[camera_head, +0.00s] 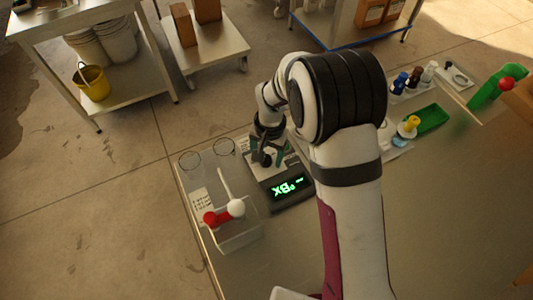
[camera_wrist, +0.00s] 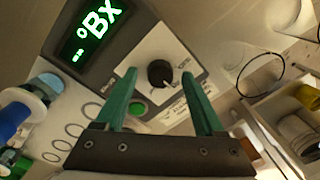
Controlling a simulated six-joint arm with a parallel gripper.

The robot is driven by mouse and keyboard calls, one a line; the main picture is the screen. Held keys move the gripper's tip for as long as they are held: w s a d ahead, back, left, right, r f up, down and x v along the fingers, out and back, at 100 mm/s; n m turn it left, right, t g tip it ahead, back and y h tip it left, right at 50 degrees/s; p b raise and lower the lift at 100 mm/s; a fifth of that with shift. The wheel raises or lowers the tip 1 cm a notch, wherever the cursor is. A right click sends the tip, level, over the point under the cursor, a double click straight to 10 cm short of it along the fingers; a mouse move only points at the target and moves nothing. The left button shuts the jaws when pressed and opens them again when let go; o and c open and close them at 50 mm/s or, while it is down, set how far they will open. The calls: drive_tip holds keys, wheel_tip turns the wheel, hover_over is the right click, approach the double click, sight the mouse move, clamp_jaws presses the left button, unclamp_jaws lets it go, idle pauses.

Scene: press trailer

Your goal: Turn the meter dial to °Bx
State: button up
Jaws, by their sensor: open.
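The meter (camera_head: 291,203) is a dark box on the table, and its lit green display (camera_head: 287,188) reads °Bx. The display also shows at the upper left of the wrist view (camera_wrist: 90,30). The black dial (camera_wrist: 160,73) sits on a pale plate (camera_wrist: 160,45) with printed marks. My gripper (camera_wrist: 158,80) has two green fingers, open, one on each side of the dial in the picture. A gap shows between each finger and the dial. In the head view my gripper (camera_head: 268,157) is over the meter's far part and hides the dial.
A clear box (camera_head: 238,238) with red and white handled tools stands left of the meter. Two wire rings (camera_head: 190,160) and a printed note (camera_head: 200,203) lie nearby. A green tray (camera_head: 432,118) and small bottles (camera_head: 414,78) are beyond my arm at the right.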

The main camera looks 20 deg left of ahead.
sight(270, 160)
wheel_tip(270, 160, up, 16)
drive_tip(key=shift+d, duration=0.45)
drive_tip(key=shift+f, duration=0.1)
drive_tip(key=s+d+r+m, duration=0.2)
drive_tip(key=s+d, duration=0.4)
drive_tip(key=d, duration=0.2)
drive_tip(key=s+d+r+m, duration=0.1)
drive_tip(key=s+d+r, duration=0.2)
drive_tip(key=s+d, duration=0.45)
drive_tip(key=s+d+f+m+y, duration=0.1)
drive_tip(key=s+d+f, duration=0.2)
drive_tip(key=s, duration=0.6)
drive_tip(key=shift+d+m, duration=0.25)
drive_tip(key=shift+m, duration=0.15)
